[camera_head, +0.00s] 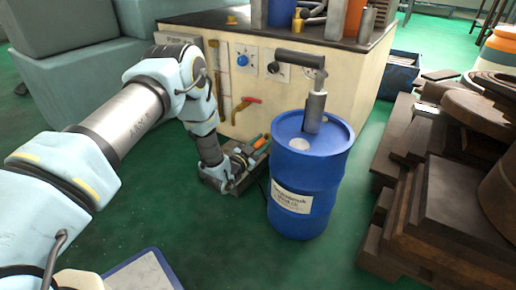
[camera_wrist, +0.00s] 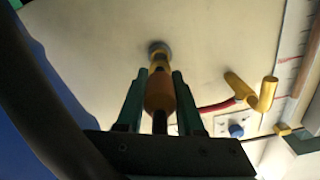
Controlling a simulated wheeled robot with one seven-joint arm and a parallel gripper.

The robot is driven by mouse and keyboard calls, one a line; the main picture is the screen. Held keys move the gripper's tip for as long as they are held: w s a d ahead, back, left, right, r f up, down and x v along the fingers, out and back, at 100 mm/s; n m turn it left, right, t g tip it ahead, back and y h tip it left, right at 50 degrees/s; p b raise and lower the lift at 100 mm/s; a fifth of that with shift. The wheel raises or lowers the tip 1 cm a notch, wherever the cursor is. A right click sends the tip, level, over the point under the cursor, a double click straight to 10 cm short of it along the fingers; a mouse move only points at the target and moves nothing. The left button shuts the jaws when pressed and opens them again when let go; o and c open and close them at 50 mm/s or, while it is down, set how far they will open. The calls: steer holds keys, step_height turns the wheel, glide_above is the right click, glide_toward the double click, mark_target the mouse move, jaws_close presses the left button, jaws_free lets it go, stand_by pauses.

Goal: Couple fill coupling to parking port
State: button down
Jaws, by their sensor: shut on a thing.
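The fill coupling, with an orange body and a yellow front, is between the two green fingers of my gripper (camera_wrist: 157,88). The fill coupling (camera_wrist: 160,90) points straight at the beige panel in the wrist view. Its yellow tip meets or overlaps a small round grey fitting (camera_wrist: 158,46), apparently the parking port; I cannot tell whether it is seated or just in front. In the head view my gripper (camera_head: 257,144) is low beside the bench, left of the blue drum, with an orange part of the coupling showing. The port does not show clearly there.
The blue drum (camera_head: 300,205) stands close right of my gripper. A red lever (camera_head: 246,103) and blue knob (camera_head: 242,60) are on the bench panel (camera_head: 285,95). Dark stacked blocks (camera_head: 430,190) stand at right.

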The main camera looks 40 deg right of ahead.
mark_target(267, 137)
steer(key=shift+w+d, duration=0.1)
steer(key=shift+d, duration=0.35)
stand_by(1.6)
steer(key=shift+b+x, duration=0.7)
steer(key=shift+x, duration=0.9)
steer(key=shift+c, duration=2.3)
jaws_free()
steer(key=p+v, duration=0.5)
steer(key=v, duration=0.5)
steer(key=shift+a, duration=0.35)
